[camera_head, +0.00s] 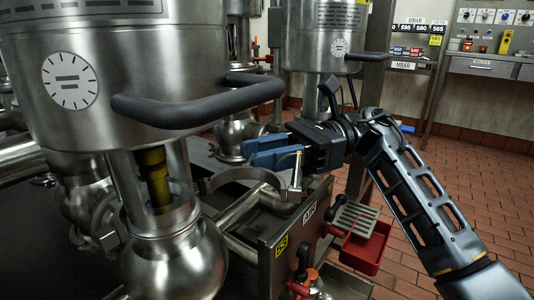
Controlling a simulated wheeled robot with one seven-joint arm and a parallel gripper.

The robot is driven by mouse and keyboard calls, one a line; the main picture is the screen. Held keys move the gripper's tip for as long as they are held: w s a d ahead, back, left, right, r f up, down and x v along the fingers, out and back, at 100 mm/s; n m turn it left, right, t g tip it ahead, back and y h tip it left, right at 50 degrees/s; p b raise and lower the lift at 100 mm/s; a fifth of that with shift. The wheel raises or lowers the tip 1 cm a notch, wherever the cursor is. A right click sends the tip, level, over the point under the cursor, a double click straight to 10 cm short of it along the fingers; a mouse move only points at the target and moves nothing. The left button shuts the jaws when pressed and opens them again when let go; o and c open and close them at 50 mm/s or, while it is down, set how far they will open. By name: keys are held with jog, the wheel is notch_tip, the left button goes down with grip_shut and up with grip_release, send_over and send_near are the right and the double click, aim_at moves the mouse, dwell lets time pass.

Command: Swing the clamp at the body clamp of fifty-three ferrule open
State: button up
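A curved steel clamp band (240,174) shows behind the front valve, with an upright bolt piece (297,172) at its right end. A yellow tag marked 53 (281,246) is on the dark panel just below. My gripper (248,154) comes in from the right, its two blue fingers just above and behind the band, pointing left. The bolt piece stands in front of the fingers from this view. The gap between the fingers is hard to see, and I cannot tell whether they touch the clamp.
A large steel valve body (150,60) with a dark curved handle (200,100) fills the left. A second valve body (320,40) stands behind. A red tray (362,250) sits right of the panel. A bench (490,66) is at the back right; tiled floor (490,190) is clear.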

jog(key=shift+s+a+g, duration=0.3)
jog(key=shift+s+a, duration=0.05)
jog(key=shift+a, duration=0.25)
jog(key=p+v, duration=0.1)
jog(key=v, duration=0.8)
jog(key=shift+d, duration=0.1)
